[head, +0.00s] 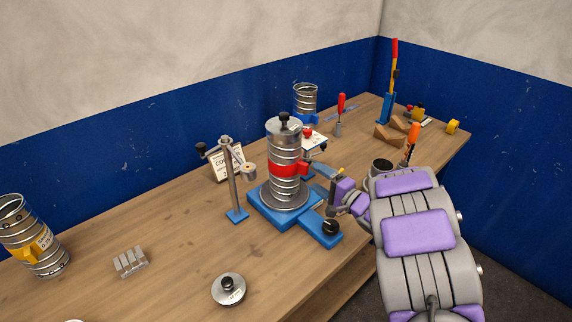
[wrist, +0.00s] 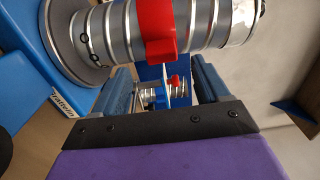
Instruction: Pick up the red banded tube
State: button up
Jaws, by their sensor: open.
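The red banded tube (head: 285,150) is a ribbed silver duct with a red band around its middle and a black-knobbed lid on top. It stands upright on the round grey plate of a blue base (head: 324,231). My gripper (head: 322,182) is just right of the tube at about band height, open and empty. In the wrist view the tube (wrist: 198,22) crosses the top of the picture. Its red band (wrist: 157,30) has a lug pointing toward the gap between my blue fingers (wrist: 163,85). I cannot tell whether a finger touches it.
A post with a side arm (head: 235,185) stands close left of the tube. A yellow-banded tube (head: 32,238) is at far left, with a grey block (head: 130,261) and a knobbed lid (head: 228,289) nearer. Another silver tube (head: 305,99) and tools stand behind. The front-left bench is mostly clear.

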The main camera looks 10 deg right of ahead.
aim_at(307, 171)
jog(key=b+x, duration=0.1)
jog(key=x, duration=0.2)
jog(key=shift+w+a+f+b, duration=0.1)
jog(key=shift+w+a+b, duration=0.1)
jog(key=shift+w+b, duration=0.15)
jog(key=shift+w+a, duration=0.4)
jog(key=shift+w, duration=0.05)
grip_shut()
